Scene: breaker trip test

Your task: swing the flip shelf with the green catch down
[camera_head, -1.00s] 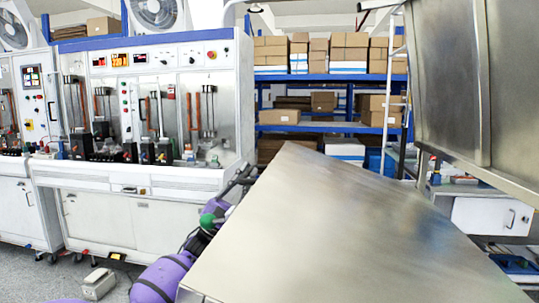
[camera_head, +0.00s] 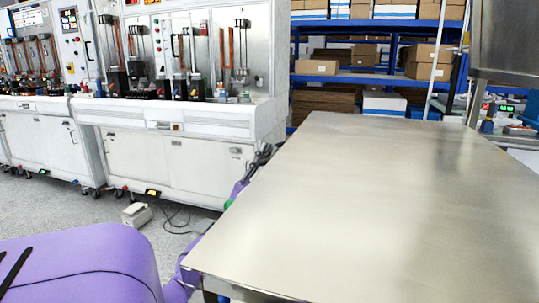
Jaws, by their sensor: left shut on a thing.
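The flip shelf (camera_head: 385,205) is a large bare steel panel filling the right and lower middle of the head view. It slopes, with its near left corner low in the picture. My left gripper (camera_head: 262,158), dark and small, is at the shelf's left edge and shut on it; the shelf hides part of the fingers. My purple left arm runs up along that edge. A small green patch shows between arm and shelf; I cannot tell whether it is the catch or part of my arm. My right gripper is out of view.
A second steel panel (camera_head: 507,40) stands upright at the upper right. White test benches (camera_head: 190,150) line the left. A blue rack (camera_head: 385,80) with cardboard boxes stands behind. A small grey box (camera_head: 136,214) with a cable lies on the floor.

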